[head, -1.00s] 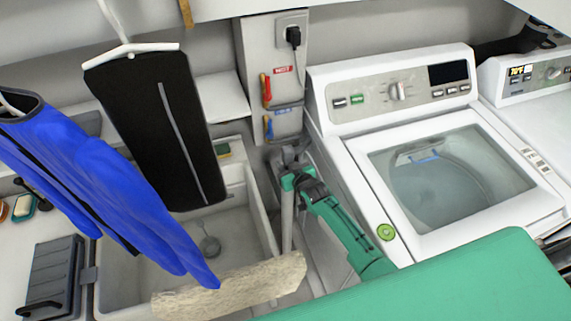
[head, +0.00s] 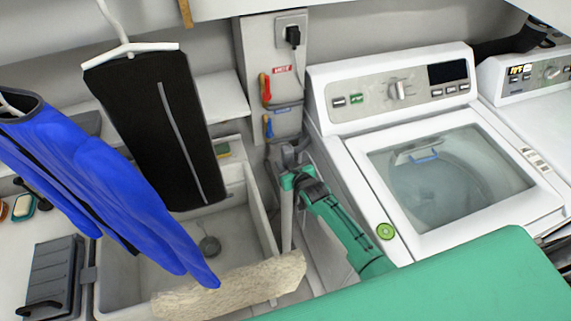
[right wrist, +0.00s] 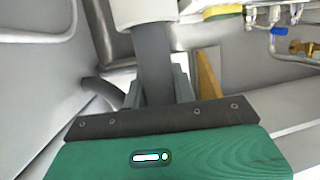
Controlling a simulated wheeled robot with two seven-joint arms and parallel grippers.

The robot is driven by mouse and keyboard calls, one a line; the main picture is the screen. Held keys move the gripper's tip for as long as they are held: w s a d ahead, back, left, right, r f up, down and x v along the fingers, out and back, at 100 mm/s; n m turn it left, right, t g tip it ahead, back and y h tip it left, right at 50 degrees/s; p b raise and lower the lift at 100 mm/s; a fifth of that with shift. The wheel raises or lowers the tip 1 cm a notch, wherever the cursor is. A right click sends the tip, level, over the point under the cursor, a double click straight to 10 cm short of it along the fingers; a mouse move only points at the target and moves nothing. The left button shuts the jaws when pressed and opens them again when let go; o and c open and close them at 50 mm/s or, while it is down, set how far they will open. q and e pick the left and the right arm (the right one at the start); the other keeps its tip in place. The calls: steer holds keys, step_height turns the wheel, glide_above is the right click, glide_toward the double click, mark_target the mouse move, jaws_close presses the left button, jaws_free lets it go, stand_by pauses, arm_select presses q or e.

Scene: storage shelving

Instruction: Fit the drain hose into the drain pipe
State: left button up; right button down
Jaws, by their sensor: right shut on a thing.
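My right gripper (head: 289,172) is shut on the grey drain hose (right wrist: 155,65), just left of the washing machine. In the right wrist view the hose runs from between the fingers to the rim of the white drain pipe (right wrist: 143,12). The hose and pipe line up there, and the hose end is hidden at the rim. I cannot tell how deep it sits inside. In the head view the pale drain pipe (head: 286,228) stands upright below the gripper, beside the sink. My left gripper is not in view.
The washing machine (head: 335,80) stands close on the right, the sink (head: 120,280) on the left. Valves (head: 267,125) and a socket are on the wall panel behind. A blue garment (head: 120,190) and a black one (head: 150,120) hang at left. A rolled pale cloth (head: 235,287) lies at the sink's front.

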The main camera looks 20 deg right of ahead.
steer(key=shift+f+b, duration=1.9)
steer(key=shift+f, duration=0.45)
steer(key=c, duration=1.1)
jaws_free()
steer(key=shift+o, duration=0.2)
